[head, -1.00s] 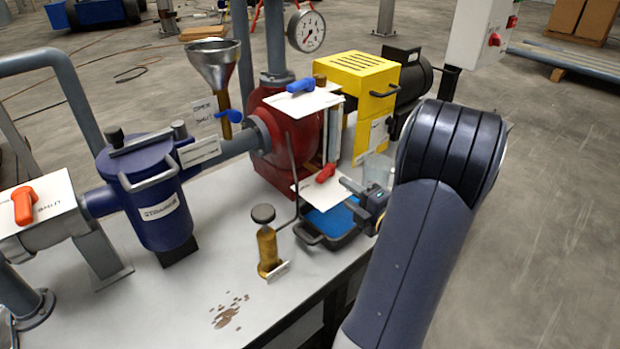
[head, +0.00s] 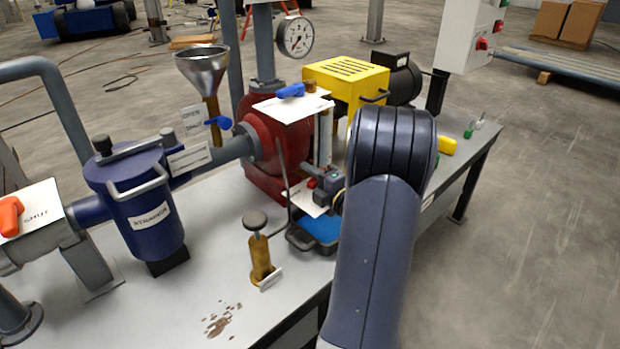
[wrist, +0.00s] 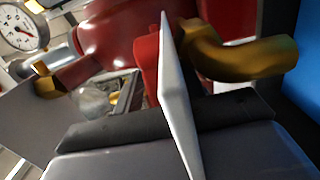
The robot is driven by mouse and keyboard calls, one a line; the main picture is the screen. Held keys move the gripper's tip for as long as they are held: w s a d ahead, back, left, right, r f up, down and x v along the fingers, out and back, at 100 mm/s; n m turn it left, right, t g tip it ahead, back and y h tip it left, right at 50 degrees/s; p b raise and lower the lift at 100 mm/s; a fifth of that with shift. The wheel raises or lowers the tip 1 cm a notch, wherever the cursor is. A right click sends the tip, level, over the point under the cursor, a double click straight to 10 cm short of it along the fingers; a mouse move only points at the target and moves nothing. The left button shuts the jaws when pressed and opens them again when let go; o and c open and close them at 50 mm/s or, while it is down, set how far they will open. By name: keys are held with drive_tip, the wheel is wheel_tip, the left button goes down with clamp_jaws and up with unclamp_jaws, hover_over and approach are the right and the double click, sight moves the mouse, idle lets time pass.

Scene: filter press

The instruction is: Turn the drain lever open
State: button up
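The drain lever (head: 312,183) is a small red handle low on the front of the red pump, above a white label plate (head: 303,201). In the wrist view the red lever (wrist: 147,62) shows close up, partly hidden behind the label plate (wrist: 176,95), seen nearly edge-on. A brass pipe (wrist: 245,52) curves out beside it. My gripper (head: 322,181) is at the lever, just right of it in the head view, and overlaps part of it. Whether its fingers touch the lever or are closed on it is not clear.
A black tray with a blue inside (head: 318,232) sits below the drain. A brass fitting with a dark knob (head: 259,250) stands front left. A plate with a blue lever (head: 291,91) is above. The red pump (head: 262,150) is close behind.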

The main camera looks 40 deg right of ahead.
drive_tip(key=shift+c, duration=0.5)
clamp_jaws()
drive_tip(key=shift+f+b, duration=0.15)
drive_tip(key=shift+b, duration=0.25)
drive_tip(key=m+h+b, duration=0.2)
drive_tip(key=h+b, duration=0.1)
drive_tip(key=b, duration=0.1)
drive_tip(key=w+m+g+h+b, duration=0.1)
drive_tip(key=m+h+b, duration=0.1)
drive_tip(key=h+b, duration=0.1)
drive_tip(key=shift+w+d+b, duration=0.1)
drive_tip(key=shift+d+b, duration=0.1)
drive_tip(key=shift+b, duration=0.5)
drive_tip(key=shift+r, duration=0.2)
